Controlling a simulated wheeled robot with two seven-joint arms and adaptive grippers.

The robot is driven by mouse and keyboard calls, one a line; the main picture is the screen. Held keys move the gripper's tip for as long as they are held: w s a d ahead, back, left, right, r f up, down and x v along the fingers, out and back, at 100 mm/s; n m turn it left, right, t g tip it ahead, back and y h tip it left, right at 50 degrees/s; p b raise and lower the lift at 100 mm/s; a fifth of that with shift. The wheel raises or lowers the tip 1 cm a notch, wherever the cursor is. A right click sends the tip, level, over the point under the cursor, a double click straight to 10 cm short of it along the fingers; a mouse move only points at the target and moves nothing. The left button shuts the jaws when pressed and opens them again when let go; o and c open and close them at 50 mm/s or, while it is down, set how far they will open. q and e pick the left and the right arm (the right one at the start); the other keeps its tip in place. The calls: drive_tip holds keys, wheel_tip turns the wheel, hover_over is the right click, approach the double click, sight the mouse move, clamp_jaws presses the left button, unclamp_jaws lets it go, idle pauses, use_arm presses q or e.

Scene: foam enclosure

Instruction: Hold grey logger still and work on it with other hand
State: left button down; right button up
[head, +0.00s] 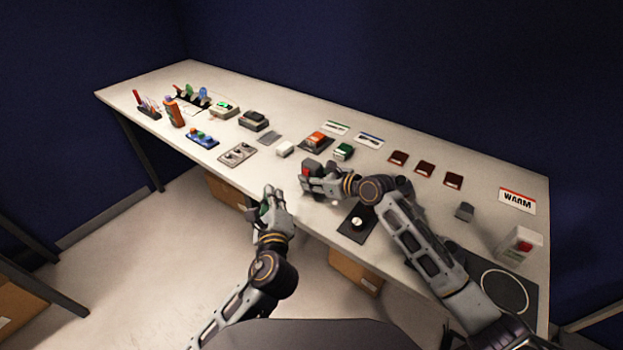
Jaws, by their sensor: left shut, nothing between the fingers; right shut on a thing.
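A grey box with a red patch, which looks like the grey logger (312,167), is at the table's front edge, left of my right wrist. My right gripper (314,182) is shut on it and covers part of it; I cannot tell whether it rests on the table. My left gripper (268,197) is shut and empty, in front of the table edge, lower left of the logger and apart from it.
Behind the logger are a white block (285,149), an orange device (317,139) and a green one (343,152). A grey slotted tray (238,154) lies to the left. A black pad with a knob (357,222) lies by my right forearm. Dark red trays (425,168) line the back.

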use_arm(q)
drive_tip(key=shift+w, duration=0.1)
drive_tip(key=w+d, duration=0.5)
drive_tip(key=w, duration=0.1)
drive_tip(key=shift+w+d, duration=0.25)
drive_tip(key=shift+w, duration=0.1)
idle(0.4)
drive_tip(key=shift+w+d, duration=0.3)
drive_tip(key=shift+w, duration=0.05)
idle(1.4)
drive_tip(key=shift+s, duration=0.1)
idle(0.4)
drive_tip(key=shift+s+a, duration=0.25)
drive_tip(key=shift+a, duration=0.05)
drive_tip(key=shift+s+a, duration=0.1)
drive_tip(key=shift+s, duration=0.05)
drive_tip(key=shift+s+a, duration=0.9)
drive_tip(key=shift+s, duration=0.25)
drive_tip(key=shift+s+a, duration=0.9)
drive_tip(key=shift+s, duration=0.2)
